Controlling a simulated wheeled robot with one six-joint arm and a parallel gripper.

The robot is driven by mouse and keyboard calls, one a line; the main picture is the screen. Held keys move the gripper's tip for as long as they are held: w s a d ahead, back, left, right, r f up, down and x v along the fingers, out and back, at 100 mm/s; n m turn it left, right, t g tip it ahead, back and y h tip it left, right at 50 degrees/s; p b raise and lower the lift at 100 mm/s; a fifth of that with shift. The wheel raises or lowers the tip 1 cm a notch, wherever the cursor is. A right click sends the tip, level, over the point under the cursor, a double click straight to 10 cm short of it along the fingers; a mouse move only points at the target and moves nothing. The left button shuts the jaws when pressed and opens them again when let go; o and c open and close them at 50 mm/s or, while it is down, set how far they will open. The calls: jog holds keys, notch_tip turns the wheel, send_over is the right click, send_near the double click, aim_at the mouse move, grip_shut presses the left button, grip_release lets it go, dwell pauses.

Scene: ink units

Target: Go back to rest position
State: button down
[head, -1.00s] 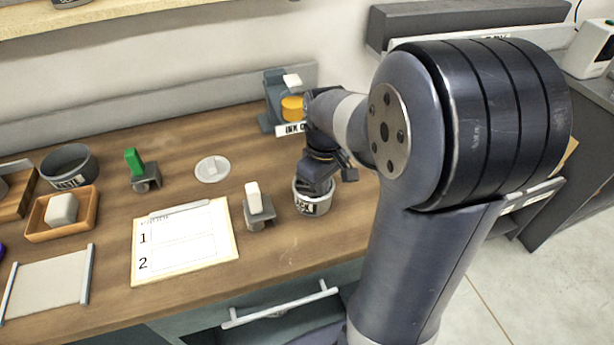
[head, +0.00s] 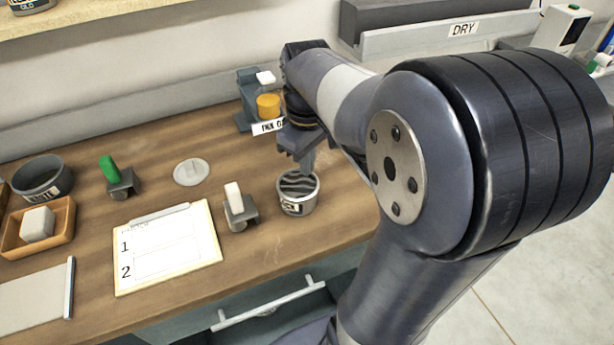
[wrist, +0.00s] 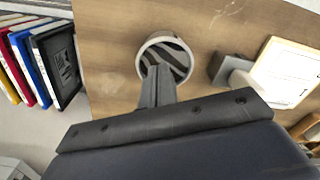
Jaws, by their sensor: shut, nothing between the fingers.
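My gripper (head: 306,160) is shut and empty, raised above a small grey labelled tub (head: 298,204). In the wrist view my gripper's fingers (wrist: 157,88) are together, and their tips overlap the near edge of the tub (wrist: 143,66) in the picture. The tub is open and shows dark and light stripes inside. My arm reaches across the right half of the head view and hides part of the table's right end.
On the wooden table stand a white-handled stamp (head: 236,207), a green-handled stamp (head: 117,178), a clipboard (head: 165,247), a round lid (head: 191,172) and an ink bottle holder (head: 243,120). A drawer (head: 268,306) is below. Coloured folders (wrist: 38,62) show in the wrist view.

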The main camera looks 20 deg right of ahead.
aim_at(289, 175)
jog(key=shift+r, duration=1.6)
jog(key=shift+f, duration=0.1)
notch_tip(289, 175, down, 10)
jog(key=shift+r, duration=0.1)
jog(key=w, duration=0.1)
jog(key=w+a, duration=0.1)
jog(key=w+a+f, duration=0.1)
jog(key=shift+w, duration=0.4)
jog(key=shift+w+a+r, duration=0.1)
jog(key=shift+w+a, duration=0.1)
jog(key=shift+w, duration=0.25)
